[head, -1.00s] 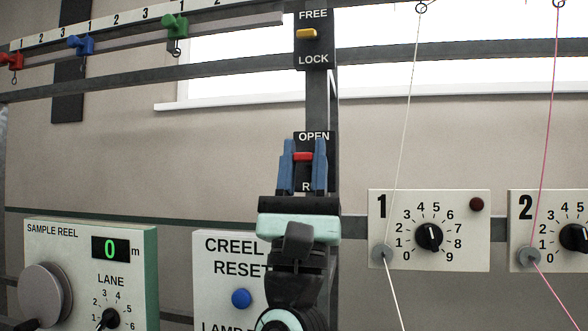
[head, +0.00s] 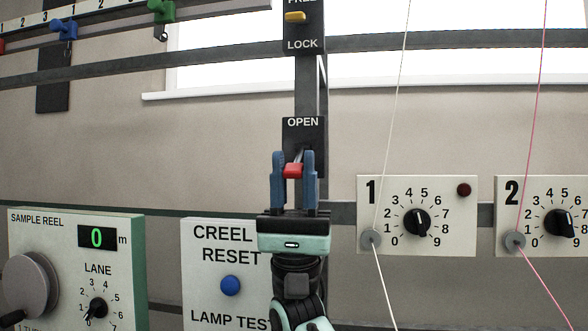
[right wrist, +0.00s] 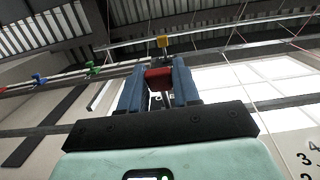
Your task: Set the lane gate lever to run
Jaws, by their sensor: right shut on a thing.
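The lane gate lever has a red handle (head: 292,171) on a black plate (head: 303,131) marked OPEN at the top. The plate's lower label is hidden behind my gripper. My right gripper (head: 293,168) points up in front of the plate, its blue fingers on either side of the red handle and shut on it. The handle sits well below the OPEN label, in the lower part of the plate. The right wrist view also shows the red handle (right wrist: 159,78) between the fingers. My left gripper is not in view.
Above is a FREE/LOCK plate with a yellow lever (head: 295,17). A CREEL RESET panel (head: 205,262) with a blue button stands lower left, beside my arm. Dial boxes 1 (head: 462,240) and 2 (head: 510,190), with a white and a pink yarn, are at right.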

